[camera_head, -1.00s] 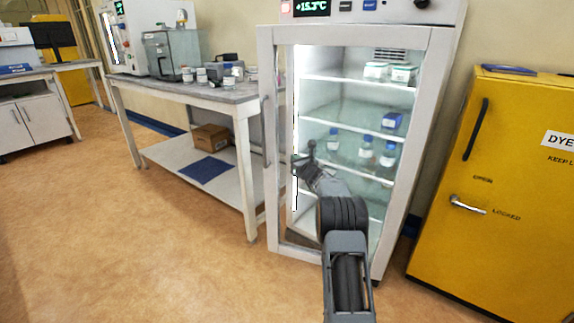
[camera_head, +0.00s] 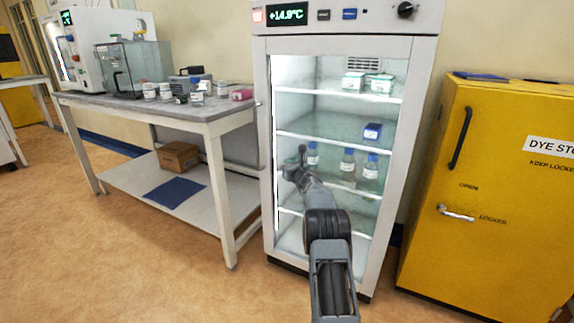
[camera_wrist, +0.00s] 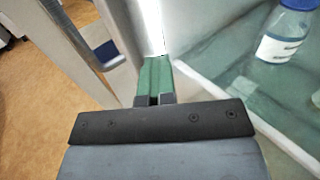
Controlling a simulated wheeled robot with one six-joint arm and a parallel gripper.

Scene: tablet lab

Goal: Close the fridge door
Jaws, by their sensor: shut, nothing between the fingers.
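The fridge (camera_head: 345,17) stands in the middle of the head view, with a lit display on top. Its white-framed glass door (camera_head: 335,46) looks flush with the cabinet, with no clear gap at the top or left edge. Bottles and boxes show on the shelves through the glass. My gripper (camera_head: 297,162) is shut and empty, in front of the door's left part at mid height. In the wrist view its green fingertips (camera_wrist: 154,76) point at the door, beside the bright strip and the white door frame (camera_wrist: 72,35). Whether they touch the glass I cannot tell.
A grey-topped bench (camera_head: 205,109) with jars and instruments stands close on the left, a cardboard box (camera_head: 178,156) on its lower shelf. A yellow cabinet (camera_head: 485,210) stands on the right. The floor (camera_head: 130,270) in front is clear.

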